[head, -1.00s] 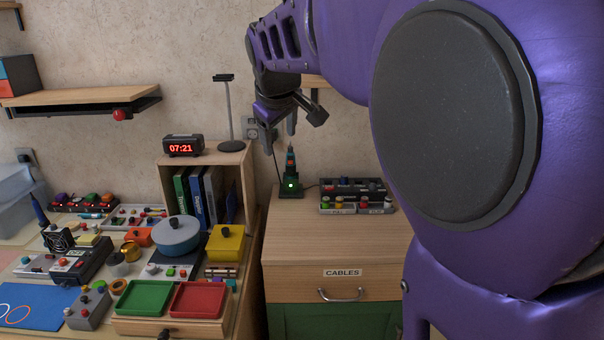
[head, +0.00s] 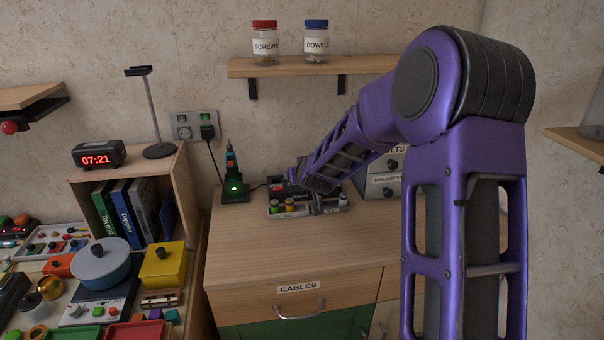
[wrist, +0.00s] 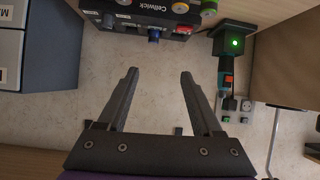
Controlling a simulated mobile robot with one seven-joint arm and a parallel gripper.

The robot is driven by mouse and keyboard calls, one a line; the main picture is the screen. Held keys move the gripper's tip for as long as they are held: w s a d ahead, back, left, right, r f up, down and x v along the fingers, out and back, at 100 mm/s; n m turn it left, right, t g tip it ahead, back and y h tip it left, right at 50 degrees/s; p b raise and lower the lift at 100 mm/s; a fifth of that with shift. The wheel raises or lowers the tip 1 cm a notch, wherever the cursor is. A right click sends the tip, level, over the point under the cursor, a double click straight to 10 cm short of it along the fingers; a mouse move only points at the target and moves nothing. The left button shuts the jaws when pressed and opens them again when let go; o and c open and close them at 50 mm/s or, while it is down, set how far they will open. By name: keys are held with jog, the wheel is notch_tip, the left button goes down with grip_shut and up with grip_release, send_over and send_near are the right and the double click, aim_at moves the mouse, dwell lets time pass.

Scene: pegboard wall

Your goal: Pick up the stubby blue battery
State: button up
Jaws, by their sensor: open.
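A short blue cylinder (wrist: 154,35), which looks like the stubby blue battery, sits at the black Cellwick unit (wrist: 140,18) in the wrist view. My gripper (wrist: 160,74) is open and empty, with the blue cylinder beyond the gap between its fingertips, apart from them. A red cylinder (wrist: 183,30) is beside the blue one. In the head view the dark unit (head: 276,184) stands at the back of the wooden cabinet top. My arm covers part of it there, and I cannot make out the blue battery or my fingertips in that view.
A green-lit tool charger (head: 235,188) stands left of the unit; it also shows in the wrist view (wrist: 234,40). Grey drawers (head: 380,181) stand to the right. The cabinet top's front (head: 290,250) is clear.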

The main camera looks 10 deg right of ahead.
jog(key=shift+m, duration=0.3)
jog(key=x, duration=0.4)
jog(key=d+x, duration=0.1)
jog(key=x, duration=0.3)
jog(key=p+x, duration=0.1)
jog(key=x, duration=0.3)
jog(key=shift+w+d, duration=0.35)
jog(key=shift+d, duration=0.05)
jog(key=shift+p+x, duration=0.35)
jog(key=shift+x, duration=2.25)
jog(key=shift+a, duration=0.15)
grip_shut()
